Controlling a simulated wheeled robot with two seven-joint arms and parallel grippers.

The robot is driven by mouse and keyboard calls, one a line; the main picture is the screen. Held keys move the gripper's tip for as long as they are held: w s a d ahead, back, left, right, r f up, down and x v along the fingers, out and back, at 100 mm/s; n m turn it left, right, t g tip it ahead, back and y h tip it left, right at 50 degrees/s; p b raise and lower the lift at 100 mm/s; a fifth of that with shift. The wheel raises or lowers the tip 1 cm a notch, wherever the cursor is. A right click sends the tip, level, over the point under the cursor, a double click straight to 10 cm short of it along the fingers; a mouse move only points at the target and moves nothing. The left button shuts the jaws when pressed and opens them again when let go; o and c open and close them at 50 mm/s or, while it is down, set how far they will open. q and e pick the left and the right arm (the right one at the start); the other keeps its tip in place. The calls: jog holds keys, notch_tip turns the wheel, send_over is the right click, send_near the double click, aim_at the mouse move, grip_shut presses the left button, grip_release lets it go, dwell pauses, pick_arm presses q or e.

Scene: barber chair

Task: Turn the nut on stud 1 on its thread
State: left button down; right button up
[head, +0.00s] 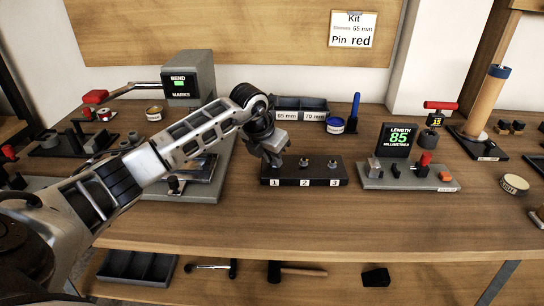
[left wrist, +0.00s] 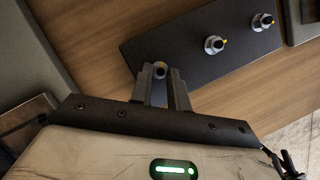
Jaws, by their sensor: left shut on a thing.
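The black stud block (head: 310,172) stands on the bench with labels 1, 2 and 3 on its front. My left gripper (head: 274,158) is over stud 1 from above, and its fingers hide that stud in the head view. In the left wrist view, my left gripper (left wrist: 167,80) is shut on the nut on stud 1 (left wrist: 160,68), whose top shows between the fingertips. Stud 2 (head: 304,162) and stud 3 (head: 332,164) stand clear to the right. Each carries a grey nut with a yellow mark, seen in the left wrist view (left wrist: 214,44). My right gripper is not in view.
A length gauge reading 85 (head: 400,140) stands right of the block. A bend machine (head: 188,78) stands behind my left arm. The bench front (head: 300,222) is clear.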

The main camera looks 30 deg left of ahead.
pick_arm(q)
jog(key=shift+m, duration=0.3)
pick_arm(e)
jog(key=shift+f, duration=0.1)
pick_arm(q)
jog(key=m, duration=0.1)
jog(key=m+h+b, duration=0.1)
jog(key=m, duration=0.2)
jog(key=shift+w+a+g+h+b, duration=0.1)
jog(key=shift+a+g+h+b, duration=0.2)
jog(key=shift+h+b, duration=0.1)
jog(key=m+h, duration=0.1)
jog(key=m, duration=0.2)
jog(key=shift+w+a+m+g+b, duration=0.1)
jog(key=shift+w+m+g+b, duration=0.05)
jog(key=shift+m+g+b, duration=0.25)
jog(key=shift+r+m+g+h, duration=0.1)
jog(key=shift+m+g+h, duration=0.2)
jog(key=shift+m, duration=0.9)
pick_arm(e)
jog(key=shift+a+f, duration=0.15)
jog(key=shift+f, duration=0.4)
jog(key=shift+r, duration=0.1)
pick_arm(q)
jog(key=c, duration=1.3)
grip_release()
jog(key=shift+c, duration=0.2)
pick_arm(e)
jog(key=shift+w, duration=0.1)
